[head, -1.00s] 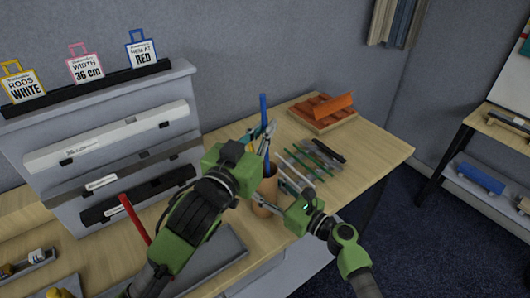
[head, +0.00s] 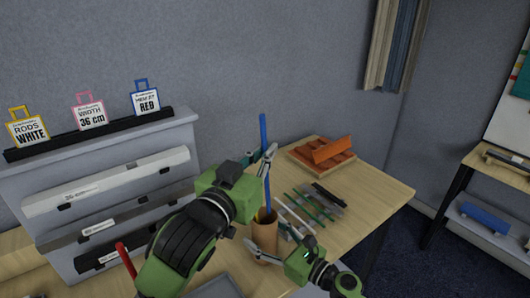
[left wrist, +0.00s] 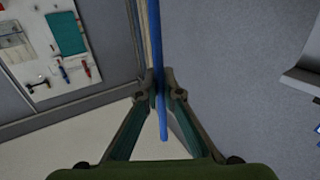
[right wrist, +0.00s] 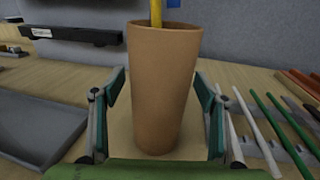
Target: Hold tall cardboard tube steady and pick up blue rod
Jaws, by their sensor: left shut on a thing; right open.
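The tall cardboard tube (head: 265,238) stands upright on the table in the head view and fills the middle of the right wrist view (right wrist: 163,90). My right gripper (right wrist: 160,115) is open, with one finger on each side of the tube and a gap showing beside it. My left gripper (head: 262,160) is above the tube, shut on the blue rod (head: 263,130). The rod stands nearly upright and also shows between the fingertips in the left wrist view (left wrist: 155,60). A yellow rod (right wrist: 156,12) is in the tube.
Several thin rods (head: 318,205) lie on the table right of the tube. An orange tray (head: 322,158) is behind them. A grey rack (head: 100,160) with rails and label cards stands at left. The table's right end is clear.

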